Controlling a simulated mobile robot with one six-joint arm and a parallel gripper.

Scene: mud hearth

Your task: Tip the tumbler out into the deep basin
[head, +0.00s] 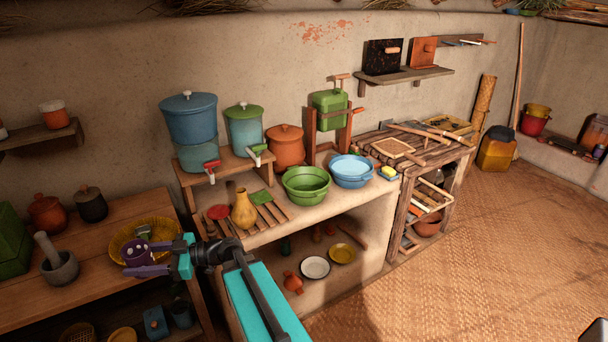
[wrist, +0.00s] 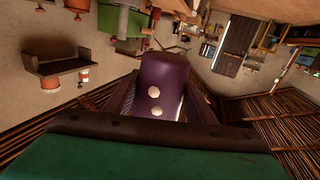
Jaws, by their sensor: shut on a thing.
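My gripper (head: 155,257) is shut on a purple tumbler (head: 137,253) with pale dots, at the left in the head view. The tumbler also shows in the wrist view (wrist: 162,85), between the dark fingers. It appears over or in front of the yellow woven basket; the gap between them is unclear. Its mouth and contents cannot be made out. A green basin (head: 306,187) and a blue basin (head: 351,172) stand side by side on the clay counter, to the right of my gripper. The green one looks deeper, and the blue one shows pale blue inside.
The yellow basket (head: 127,247) and a grey mortar with pestle (head: 60,268) are on the left wooden table. A yellow gourd (head: 244,210) and a slatted rack (head: 268,219) lie between my gripper and the basins. A sponge (head: 388,172) sits right of the blue basin.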

